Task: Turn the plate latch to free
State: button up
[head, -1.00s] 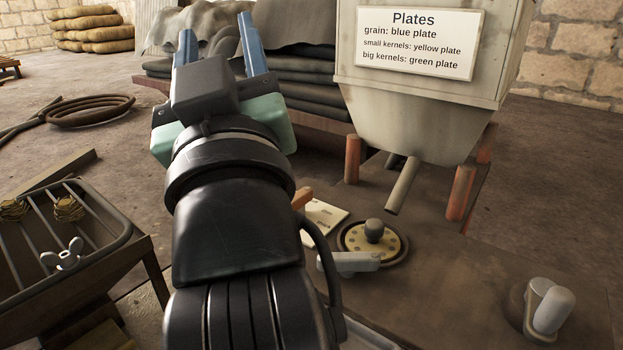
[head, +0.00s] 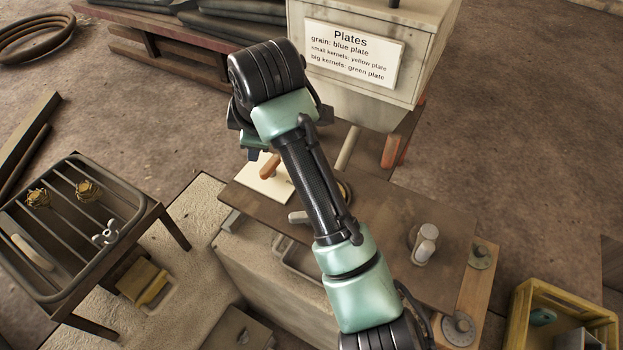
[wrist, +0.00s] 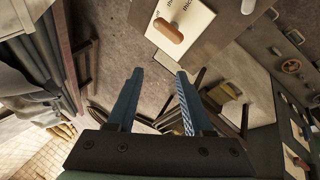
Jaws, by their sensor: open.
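The plate latch is likely the small grey lever (head: 299,217) on the brown bench top (head: 375,235), just left of my forearm in the head view. It lies beside a round yellow plate (head: 345,190), mostly hidden behind my arm; only an edge shows. My gripper (wrist: 158,75) is open and empty, its two blue fingers wide apart in the wrist view. In the head view it is largely hidden behind my wrist, up and left of the lever and apart from it. How the lever is turned relative to the plate cannot be told.
A white card (head: 254,184) with an orange handle lies near my gripper. A signed hopper (head: 365,105) stands behind the bench. A grey knob (head: 425,245) rises at the bench's right. A barred rack (head: 130,190) stands left, a yellow crate (head: 520,310) at lower right.

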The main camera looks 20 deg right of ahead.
jog(key=s+d+n+g+h+p, duration=0.1)
jog(key=s+d+n+g+p, duration=0.1)
jog(key=s+d+g+p, duration=0.5)
jog(key=shift+t, duration=0.4)
jog(key=f+b, duration=0.1)
jog(key=f, duration=0.3)
jog(key=s+f+b, duration=0.1)
jog(key=f, duration=0.3)
jog(key=f+b, duration=0.2)
jog(key=f, duration=0.2)
jog(key=shift+s+d+f, duration=0.15)
jog(key=shift+s, duration=0.05)
grip_shut()
